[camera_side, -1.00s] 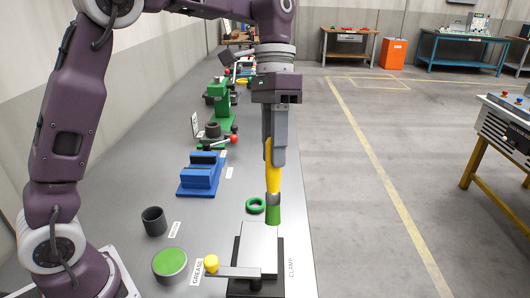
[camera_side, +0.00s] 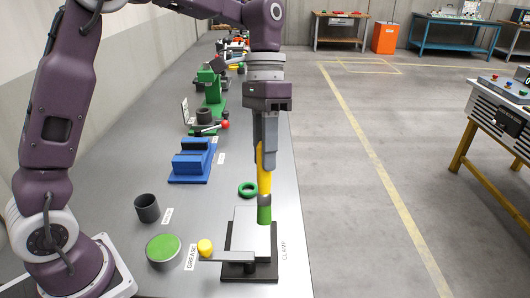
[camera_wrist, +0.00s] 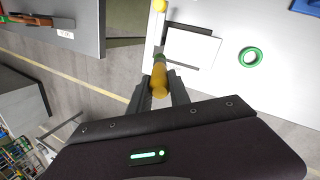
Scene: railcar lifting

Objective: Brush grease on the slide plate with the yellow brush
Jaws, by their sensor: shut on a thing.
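The yellow brush (camera_side: 265,178) hangs upright in my gripper (camera_side: 266,150), which is shut on its handle. Its bristle end is green, and it is at the slide plate (camera_side: 246,235), a light grey plate on a dark clamp base (camera_side: 250,271). Whether the bristles touch the plate I cannot tell. In the wrist view the brush (camera_wrist: 159,80) sits between the fingers, with its tip at the edge of the slide plate (camera_wrist: 190,48). The grease pot (camera_side: 163,249), round with a green top, stands left of the clamp.
The clamp's lever with a yellow knob (camera_side: 205,247) sticks out left of the plate. A green ring (camera_side: 248,189) lies behind the plate. A dark empty cup (camera_side: 147,208) and a blue block fixture (camera_side: 192,162) stand to the left. The bench's right edge is close to the clamp.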

